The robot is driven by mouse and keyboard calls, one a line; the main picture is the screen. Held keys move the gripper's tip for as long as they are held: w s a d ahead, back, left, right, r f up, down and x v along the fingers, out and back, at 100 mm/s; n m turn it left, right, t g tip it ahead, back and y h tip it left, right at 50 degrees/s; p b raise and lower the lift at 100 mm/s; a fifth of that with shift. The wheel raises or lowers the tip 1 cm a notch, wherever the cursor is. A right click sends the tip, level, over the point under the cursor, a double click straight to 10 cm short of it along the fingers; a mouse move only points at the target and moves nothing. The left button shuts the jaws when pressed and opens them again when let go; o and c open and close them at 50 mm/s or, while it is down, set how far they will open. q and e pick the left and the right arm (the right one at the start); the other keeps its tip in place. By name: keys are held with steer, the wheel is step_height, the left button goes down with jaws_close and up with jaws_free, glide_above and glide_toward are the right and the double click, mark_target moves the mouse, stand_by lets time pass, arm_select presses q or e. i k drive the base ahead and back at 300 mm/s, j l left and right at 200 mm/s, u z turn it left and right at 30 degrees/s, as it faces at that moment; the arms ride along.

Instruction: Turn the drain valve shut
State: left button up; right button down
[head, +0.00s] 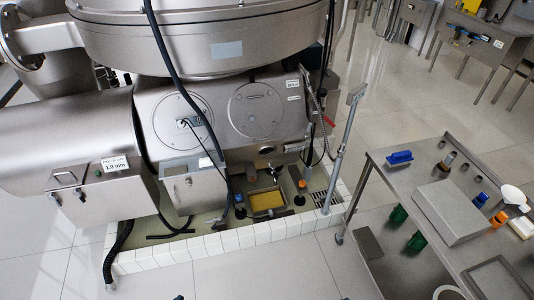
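The steel disc separator (205,45) fills the upper left of the head view. A low outlet with a dark fitting (273,171) sits under its front, above a small tray holding yellowish contents (266,200). A red lever handle (329,121) shows at the machine's right side, beside dark hoses. I cannot tell for certain which of these fittings is the drain valve, or its position. Neither of my grippers can be made out; a tiny dark shape at the bottom edge is too cut off to identify.
A white-tiled curb (225,240) surrounds the machine's wet floor pit, with a drain grate (324,199) and an upright grey post (340,150) at its right. Floor in front is clear.

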mark_target(272, 168)
steer(key=i+j, duration=0.2)
steer(key=i, duration=0.25)
steer(key=i+j+u, duration=0.1)
steer(key=i, duration=0.35)
steer(key=i+j+u, duration=0.1)
steer(key=i+j, duration=0.15)
steer(key=i, duration=0.2)
steer(key=i+j, duration=0.15)
steer(key=i, duration=0.35)
